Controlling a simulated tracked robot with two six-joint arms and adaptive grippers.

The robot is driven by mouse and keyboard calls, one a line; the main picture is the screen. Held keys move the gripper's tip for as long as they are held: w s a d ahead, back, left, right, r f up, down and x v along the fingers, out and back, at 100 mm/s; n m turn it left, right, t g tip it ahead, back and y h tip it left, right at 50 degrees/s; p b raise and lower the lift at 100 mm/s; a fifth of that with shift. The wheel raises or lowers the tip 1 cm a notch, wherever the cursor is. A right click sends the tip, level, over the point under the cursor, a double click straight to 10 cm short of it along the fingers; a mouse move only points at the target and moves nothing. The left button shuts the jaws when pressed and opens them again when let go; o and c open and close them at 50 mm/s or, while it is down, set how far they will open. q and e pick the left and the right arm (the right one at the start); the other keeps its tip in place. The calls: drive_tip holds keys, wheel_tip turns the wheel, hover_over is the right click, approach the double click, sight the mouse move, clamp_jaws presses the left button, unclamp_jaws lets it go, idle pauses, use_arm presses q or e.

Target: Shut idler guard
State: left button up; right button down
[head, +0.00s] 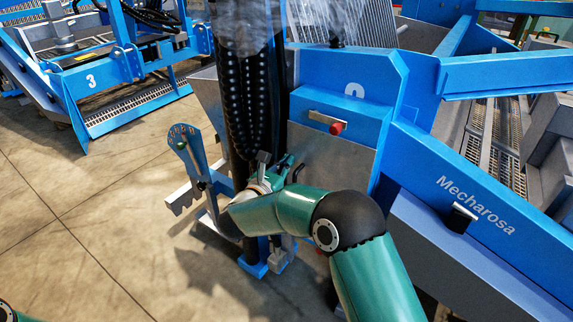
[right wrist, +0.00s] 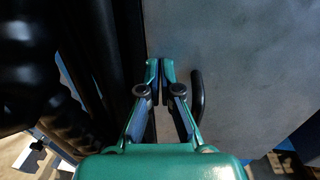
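A flat grey panel (head: 331,160), which looks like the guard, is set in the blue machine frame. I cannot tell whether it is fully closed. It fills much of the right wrist view (right wrist: 235,70), where a black bar handle (right wrist: 197,96) stands on its face. My right gripper (right wrist: 160,75) is in front of the panel near its left edge. Its fingertips are almost together with only a thin dark gap, and the handle is to their right, outside them. In the head view my right gripper (head: 276,165) is partly hidden by its own wrist. My left gripper is out of view.
A blue box with a red-knobbed lever (head: 336,127) is above the panel. Black hoses (head: 247,100) hang to its left. A blue perforated plate with a lever (head: 190,150) stands left of my right gripper. Open concrete floor (head: 100,220) lies further left.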

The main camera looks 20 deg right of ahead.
drive_tip(key=w+a+b+v, duration=0.1)
drive_tip(key=b+v, duration=0.1)
drive_tip(key=v, duration=1.2)
drive_tip(key=w+d+f+n+t+y, duration=0.1)
drive_tip(key=w+f+n+y, duration=0.15)
drive_tip(key=f+n, duration=0.4)
drive_tip(key=w+d+f+n+y, duration=0.1)
drive_tip(key=d+f+n+y, duration=0.1)
drive_tip(key=f+n+y, duration=0.4)
drive_tip(key=s+d+f+n+g+y, duration=0.1)
drive_tip(key=s+f+n+g+y, duration=0.35)
drive_tip(key=f+n, duration=0.9)
drive_tip(key=s+f+n+g+y, duration=0.1)
drive_tip(key=s+f+n+g, duration=0.25)
drive_tip(key=s+n, duration=0.45)
drive_tip(key=s+f+n+g+y, duration=0.2)
drive_tip(key=s+f+n, duration=0.2)
drive_tip(key=s, duration=0.8)
drive_tip(key=s+f+n+g+y, duration=0.1)
drive_tip(key=s+f+n+g, duration=0.3)
drive_tip(key=s, duration=0.6)
wheel_tip(320, 180, up, 32)
drive_tip(key=a+n+t+p, duration=0.1)
drive_tip(key=p, duration=3.1)
drive_tip(key=shift+w+r, duration=0.2)
drive_tip(key=shift+w, duration=0.25)
